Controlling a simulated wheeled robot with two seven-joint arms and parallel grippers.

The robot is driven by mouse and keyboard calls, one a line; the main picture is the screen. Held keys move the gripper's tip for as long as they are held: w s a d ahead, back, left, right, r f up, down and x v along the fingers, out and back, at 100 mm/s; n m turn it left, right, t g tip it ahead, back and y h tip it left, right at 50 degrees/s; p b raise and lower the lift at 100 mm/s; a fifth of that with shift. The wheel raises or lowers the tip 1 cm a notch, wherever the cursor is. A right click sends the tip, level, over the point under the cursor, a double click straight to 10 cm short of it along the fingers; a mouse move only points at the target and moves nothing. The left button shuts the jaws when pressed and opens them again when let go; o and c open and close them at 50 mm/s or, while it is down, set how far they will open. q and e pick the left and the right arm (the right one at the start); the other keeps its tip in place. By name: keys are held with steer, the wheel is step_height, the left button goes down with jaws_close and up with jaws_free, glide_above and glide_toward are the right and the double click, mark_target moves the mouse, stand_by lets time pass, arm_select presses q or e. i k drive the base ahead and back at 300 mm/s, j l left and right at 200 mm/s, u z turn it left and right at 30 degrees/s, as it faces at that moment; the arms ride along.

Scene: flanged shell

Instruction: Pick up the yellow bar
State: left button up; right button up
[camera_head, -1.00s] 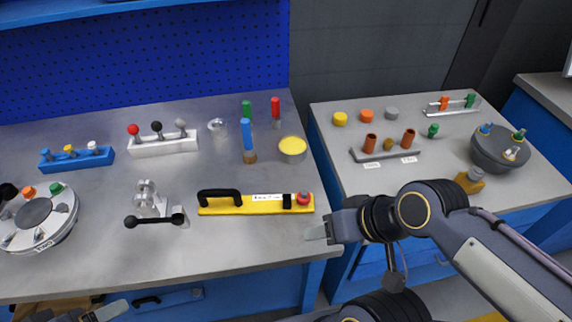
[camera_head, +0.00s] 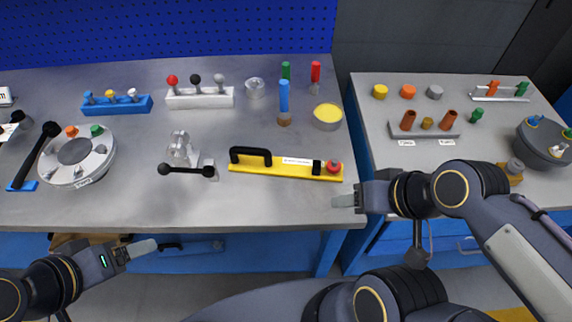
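The yellow bar (camera_head: 287,169) lies flat near the front edge of the left grey table. It has a black handle (camera_head: 250,156) on its left part, a white label, a small black block and a red knob (camera_head: 334,167) at its right end. My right gripper (camera_head: 336,201) is just in front of and below the bar's right end, apart from it, with nothing seen in it; its finger gap is not clear. My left gripper (camera_head: 150,247) is low at the left, in front of the table edge, far from the bar. Its finger gap is also not clear.
A clear clamp with a black lever (camera_head: 187,170) stands left of the bar. A round grey fixture (camera_head: 77,160) is farther left. Behind are a white block (camera_head: 200,98), a blue block (camera_head: 117,105), a blue cylinder (camera_head: 284,96) and a yellow-topped disc (camera_head: 327,114). A gap separates the right table (camera_head: 385,85).

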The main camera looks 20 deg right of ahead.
mark_target(244, 159)
steer(key=u, duration=1.2)
steer(key=k+l+u, duration=0.8)
steer(key=k, duration=0.15)
steer(key=i, duration=0.15)
